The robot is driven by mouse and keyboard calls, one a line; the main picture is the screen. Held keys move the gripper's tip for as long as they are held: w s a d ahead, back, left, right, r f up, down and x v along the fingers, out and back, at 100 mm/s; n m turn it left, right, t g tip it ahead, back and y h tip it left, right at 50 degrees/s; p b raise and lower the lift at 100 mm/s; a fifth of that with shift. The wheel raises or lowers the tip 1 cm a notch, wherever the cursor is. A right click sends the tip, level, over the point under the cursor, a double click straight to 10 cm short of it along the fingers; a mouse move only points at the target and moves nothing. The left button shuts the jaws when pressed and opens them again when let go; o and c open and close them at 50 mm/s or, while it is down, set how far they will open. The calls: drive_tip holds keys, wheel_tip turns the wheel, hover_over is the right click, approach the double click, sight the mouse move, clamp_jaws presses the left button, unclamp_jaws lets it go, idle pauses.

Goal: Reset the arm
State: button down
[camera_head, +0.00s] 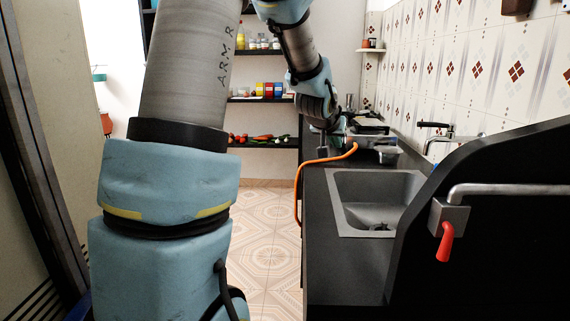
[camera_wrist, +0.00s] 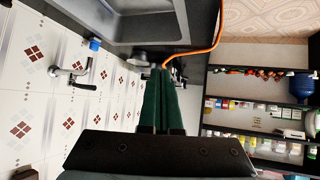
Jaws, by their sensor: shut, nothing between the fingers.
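My arm fills the left and middle of the head view and reaches forward over the black counter (camera_head: 335,277). My gripper (camera_wrist: 161,72) shows in the wrist view with its two green fingers side by side and closed, with nothing between them. In the head view the fingertips are too small and hidden to make out clearly, near the far end of the counter. An orange hose (camera_head: 325,160) runs beside the wrist and hangs over the counter's left edge; it also shows in the wrist view (camera_wrist: 200,50) just beyond the fingertips.
A grey sink (camera_head: 350,184) is set in the counter, with a wall tap (camera_head: 440,137) at its right. A raised black panel with a red-handled valve (camera_head: 445,240) stands at the near right. Shelves (camera_head: 262,99) hold goods at the back. The tiled floor (camera_head: 270,240) left of the counter is clear.

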drive_tip(key=s+a+f+n+g+y, duration=0.1)
drive_tip(key=s+a+f+g, duration=0.3)
drive_tip(key=s+a, duration=0.6)
drive_tip(key=s+a+f+n+g+y, duration=0.2)
drive_tip(key=s+a+f+g+y, duration=0.1)
drive_tip(key=s+a+f, duration=0.5)
drive_tip(key=s+a+g, duration=0.1)
drive_tip(key=s+a, duration=0.2)
drive_tip(key=s, duration=0.4)
drive_tip(key=shift+f, duration=0.4)
